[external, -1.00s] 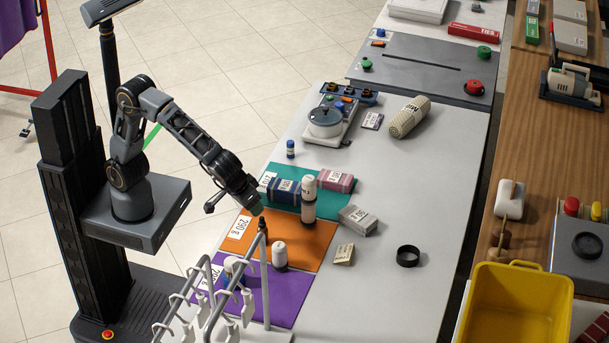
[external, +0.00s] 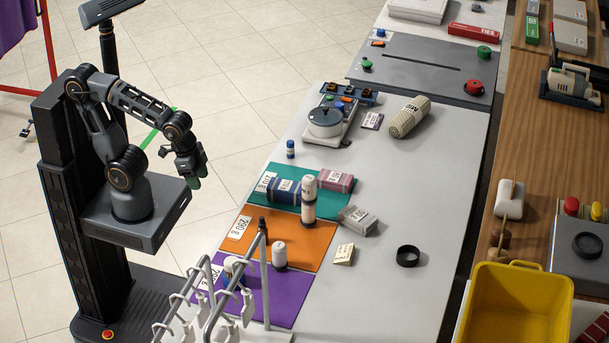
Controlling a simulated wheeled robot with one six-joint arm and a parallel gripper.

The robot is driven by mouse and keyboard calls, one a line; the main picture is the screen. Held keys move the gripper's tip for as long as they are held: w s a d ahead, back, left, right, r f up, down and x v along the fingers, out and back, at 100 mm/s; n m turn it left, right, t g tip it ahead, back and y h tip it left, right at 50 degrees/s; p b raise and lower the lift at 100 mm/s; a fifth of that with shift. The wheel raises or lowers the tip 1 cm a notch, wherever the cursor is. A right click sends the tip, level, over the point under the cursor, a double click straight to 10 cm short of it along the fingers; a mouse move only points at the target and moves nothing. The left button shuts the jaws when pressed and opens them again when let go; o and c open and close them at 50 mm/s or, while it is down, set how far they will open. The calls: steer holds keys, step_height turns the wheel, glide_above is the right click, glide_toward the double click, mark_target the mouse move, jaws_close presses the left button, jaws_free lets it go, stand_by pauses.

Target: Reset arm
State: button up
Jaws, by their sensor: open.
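My gripper (external: 194,178) hangs at the end of my folded arm, pointing down beside my base column. It is off the left edge of the table (external: 432,225), over the floor side, and holds nothing that I can see. Its fingers are small in this view. The arm is bent, with its elbow raised at the upper left.
The table carries a teal mat (external: 263,206), an orange mat (external: 315,242) and a purple mat (external: 290,290) with bottles and boxes. A white rack (external: 207,305) stands at the front. A black ring (external: 408,256) lies right of the mats. Tiled floor (external: 230,80) is clear behind my arm.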

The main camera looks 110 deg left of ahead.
steer(key=shift+s+f+m, duration=0.25)
steer(key=shift+s+m, duration=0.05)
steer(key=shift+s, duration=0.1)
step_height(320, 180, up, 6)
steer(key=p, duration=0.5)
steer(key=shift+a, duration=0.1)
stand_by(0.5)
